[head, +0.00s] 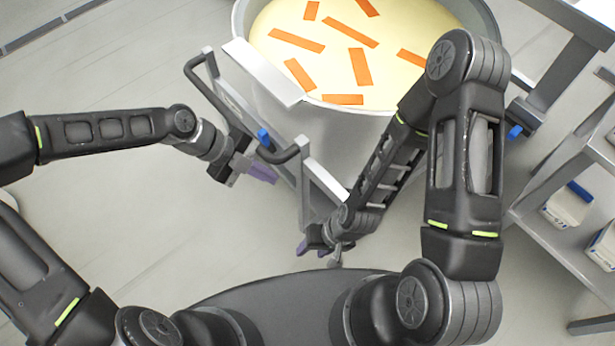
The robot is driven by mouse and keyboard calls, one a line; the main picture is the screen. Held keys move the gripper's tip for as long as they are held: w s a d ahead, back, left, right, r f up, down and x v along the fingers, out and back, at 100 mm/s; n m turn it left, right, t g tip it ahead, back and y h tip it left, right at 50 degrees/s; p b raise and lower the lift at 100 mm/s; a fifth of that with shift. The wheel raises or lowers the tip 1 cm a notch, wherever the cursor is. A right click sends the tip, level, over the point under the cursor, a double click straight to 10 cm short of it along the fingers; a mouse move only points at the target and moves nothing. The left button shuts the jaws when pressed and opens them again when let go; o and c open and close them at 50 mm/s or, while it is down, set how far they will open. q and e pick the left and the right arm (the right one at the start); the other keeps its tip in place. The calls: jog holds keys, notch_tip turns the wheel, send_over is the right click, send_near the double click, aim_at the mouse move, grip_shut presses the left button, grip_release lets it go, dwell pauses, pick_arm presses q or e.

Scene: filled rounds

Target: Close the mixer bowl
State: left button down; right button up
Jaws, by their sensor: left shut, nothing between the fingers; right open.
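The mixer bowl (335,135) is a large grey round vessel at the top of the head view. It is open at the top and shows pale yellow contents (385,80) with several orange strips. A dark bent handle (207,97) with a blue part (264,138) is on a frame at its front left. My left gripper (264,173) is shut and empty, just below that handle; I cannot tell whether they touch. My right gripper (317,250) is open and lower down, near the lower end of the frame. My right arm hides part of the bowl's right front.
A pale flat plate (262,72) lies at the bowl's front-left rim. A grey shelf rack (545,235) with cartons (568,205) stands at the right. Another blue part (515,132) is on the bowl's right side. The floor (120,190) at the left is clear.

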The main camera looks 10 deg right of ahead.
dwell(0.3)
pick_arm(q)
jog(key=w+d+f+p, duration=0.1)
jog(key=d+f+p, duration=0.1)
jog(key=d+f, duration=0.6)
jog(key=shift+d, duration=0.75)
jog(key=shift+d, duration=0.1)
